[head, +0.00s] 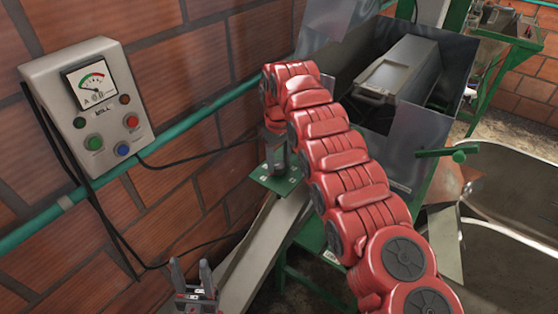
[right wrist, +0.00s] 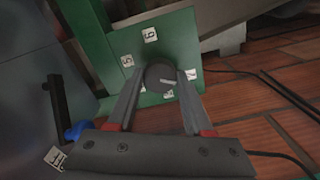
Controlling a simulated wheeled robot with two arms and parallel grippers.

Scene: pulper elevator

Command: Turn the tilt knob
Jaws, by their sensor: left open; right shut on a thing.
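The tilt knob (right wrist: 160,77) is dark and round, with a pale pointer mark. It sits on a green plate (right wrist: 176,30) with small white number labels. My right gripper (right wrist: 161,74) is shut on the knob, one finger at each side. In the head view the green plate (head: 270,181) lies beside the wall, under my right gripper (head: 275,165); the knob is mostly hidden there by the gripper. My left gripper (head: 194,274) is open and empty at the bottom of the head view, apart from the plate.
A grey control box (head: 87,102) with a gauge and buttons hangs on the brick wall at left. A green pipe (head: 179,116) and black cables run along the wall. A sloping metal chute (head: 262,245) lies below the plate. A metal hopper machine (head: 400,72) stands behind my right arm.

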